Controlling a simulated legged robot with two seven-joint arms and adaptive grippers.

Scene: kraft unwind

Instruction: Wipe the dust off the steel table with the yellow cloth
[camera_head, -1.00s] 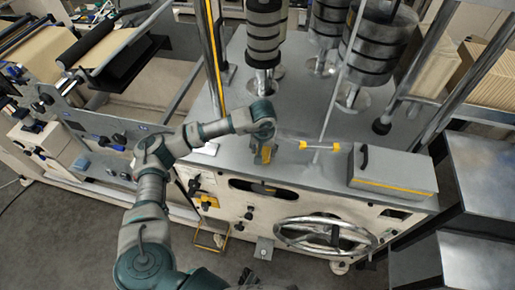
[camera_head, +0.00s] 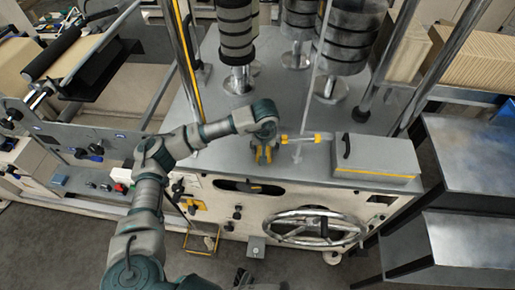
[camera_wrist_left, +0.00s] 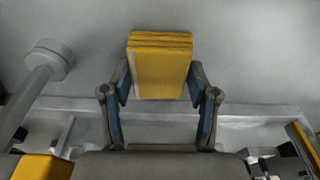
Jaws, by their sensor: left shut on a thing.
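The yellow cloth (camera_wrist_left: 160,70) is a thick folded pad in the left wrist view, pinched between both fingers of my left gripper (camera_wrist_left: 158,95). I cannot clearly make out dust on the steel.
A clear tube with yellow ends (camera_head: 305,138) lies just right of my left gripper. A grey box with a yellow stripe (camera_head: 375,160) sits at the right front corner. Dark ringed columns (camera_head: 236,35) stand at the back. A handwheel (camera_head: 318,228) is below the front edge.

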